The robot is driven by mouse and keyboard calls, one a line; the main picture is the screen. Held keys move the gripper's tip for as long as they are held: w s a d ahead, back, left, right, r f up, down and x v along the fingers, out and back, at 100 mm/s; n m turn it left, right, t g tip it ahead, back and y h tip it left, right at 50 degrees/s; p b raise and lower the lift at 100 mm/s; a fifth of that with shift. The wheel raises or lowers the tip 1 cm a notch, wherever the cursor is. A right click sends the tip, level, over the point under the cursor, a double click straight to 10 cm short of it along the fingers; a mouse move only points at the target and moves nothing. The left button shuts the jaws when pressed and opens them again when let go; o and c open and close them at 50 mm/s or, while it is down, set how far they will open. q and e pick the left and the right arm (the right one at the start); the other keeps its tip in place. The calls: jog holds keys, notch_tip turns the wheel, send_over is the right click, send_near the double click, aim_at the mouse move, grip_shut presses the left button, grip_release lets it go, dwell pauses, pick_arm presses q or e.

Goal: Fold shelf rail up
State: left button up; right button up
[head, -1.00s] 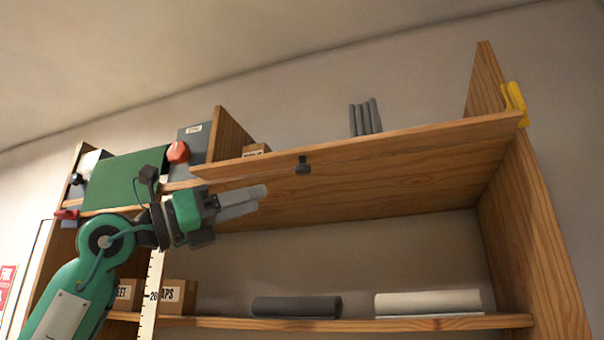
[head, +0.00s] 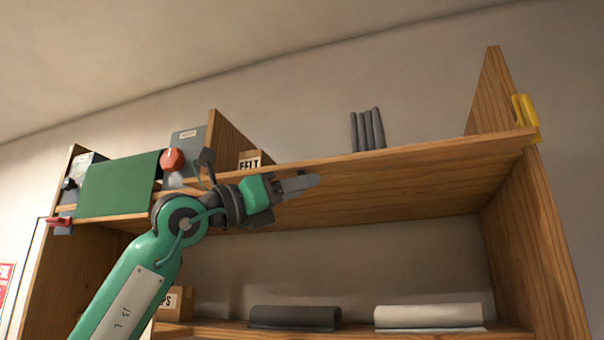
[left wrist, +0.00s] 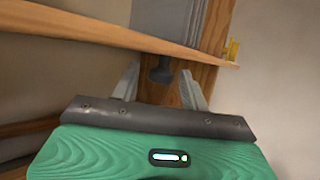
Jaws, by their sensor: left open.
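The shelf rail (head: 430,153) is a long wooden board along the front of the upper shelf, sloping up to the right. It also crosses the left wrist view (left wrist: 85,28). A small dark knob (left wrist: 161,75) hangs below the rail's edge in the left wrist view; in the head view my gripper hides it. My left gripper (head: 303,183) is open just below the rail, pointing right. In the left wrist view its two pale fingers (left wrist: 160,88) stand on either side of the knob, with gaps visible. My right gripper is not in view.
A yellow clip (head: 525,117) sits at the rail's right end by the upright panel (head: 545,230). Dark (head: 295,318) and white (head: 428,316) rolls lie below.

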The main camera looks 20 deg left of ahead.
pick_arm(q)
jog(key=shift+w+d+r, duration=0.25)
jog(key=shift+w+d, duration=0.15)
jog(key=c, duration=0.9)
